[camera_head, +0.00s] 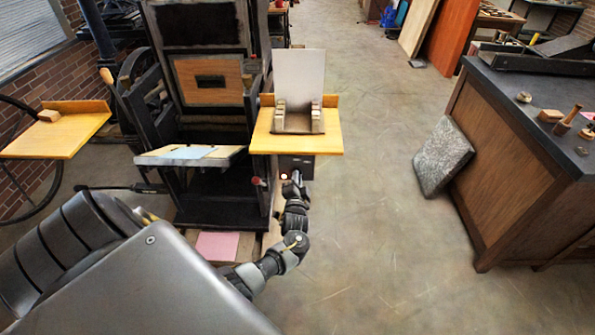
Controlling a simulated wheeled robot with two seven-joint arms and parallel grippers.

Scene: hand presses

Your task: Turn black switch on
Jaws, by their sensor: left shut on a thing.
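The black switch shows as a small dark box (297,163) under the front edge of the yellow wooden shelf on the press. My left gripper (296,178) is at the lower part of this box, shut on the switch. The fingers are small and dark against it, so the switch's exact position cannot be made out. My left arm reaches up to it from the lower left. My right gripper is not in view.
The yellow shelf (262,141) with a white sheet (298,77) standing on it is just above my gripper. The black press (215,130) stands to the left. A wooden cabinet (515,175) with a grey slab (441,157) leaning on it is at right. The floor between is clear.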

